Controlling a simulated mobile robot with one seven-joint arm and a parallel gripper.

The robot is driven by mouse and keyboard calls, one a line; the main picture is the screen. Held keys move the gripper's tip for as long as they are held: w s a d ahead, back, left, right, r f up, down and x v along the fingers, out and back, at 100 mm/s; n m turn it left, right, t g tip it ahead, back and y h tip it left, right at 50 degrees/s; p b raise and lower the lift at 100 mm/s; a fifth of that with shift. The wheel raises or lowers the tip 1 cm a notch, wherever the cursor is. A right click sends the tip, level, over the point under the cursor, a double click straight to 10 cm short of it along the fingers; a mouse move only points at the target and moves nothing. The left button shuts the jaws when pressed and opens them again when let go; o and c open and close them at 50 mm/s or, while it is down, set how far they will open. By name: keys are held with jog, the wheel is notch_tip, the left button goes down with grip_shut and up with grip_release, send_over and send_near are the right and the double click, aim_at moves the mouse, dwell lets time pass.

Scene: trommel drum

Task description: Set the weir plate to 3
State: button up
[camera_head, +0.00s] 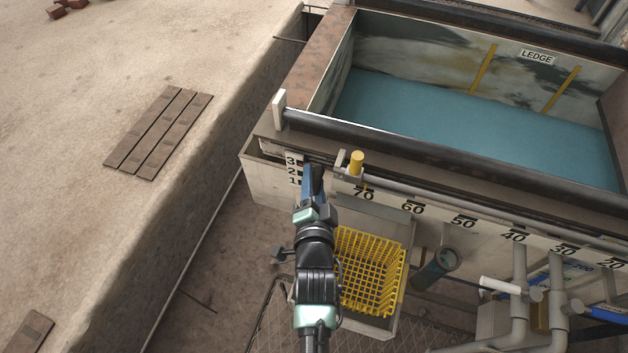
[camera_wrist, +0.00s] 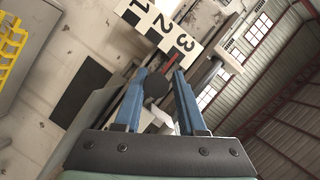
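The weir scale, a white plate marked 1, 2 and 3 with black blocks (camera_head: 292,171), is on the left end of the tank's front wall. It also shows in the wrist view (camera_wrist: 161,25). A thin red mark (camera_wrist: 171,69) lies by the scale near the 3. A round black knob (camera_wrist: 155,88) sits between the blue fingers of my gripper (camera_wrist: 161,76). The fingers are apart, and a gap shows on the knob's right side. In the head view my gripper (camera_head: 313,172) is just right of the scale and hides the knob. I cannot make out the weir plate itself.
The tank holds blue-green water (camera_head: 440,115). A yellow-capped fitting (camera_head: 356,162) and a long rail with numbers lie right of my gripper. A yellow basket (camera_head: 368,272) stands below. Grey pipes (camera_head: 520,300) rise at the lower right. A concrete wall is at left.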

jog(key=shift+o, duration=1.1)
jog(key=shift+r, duration=0.25)
jog(key=shift+o, duration=0.3)
jog(key=shift+f, duration=0.15)
jog(key=shift+s, duration=0.1)
jog(key=p+v, duration=0.4)
jog(key=v, duration=0.8)
jog(key=shift+s, duration=0.35)
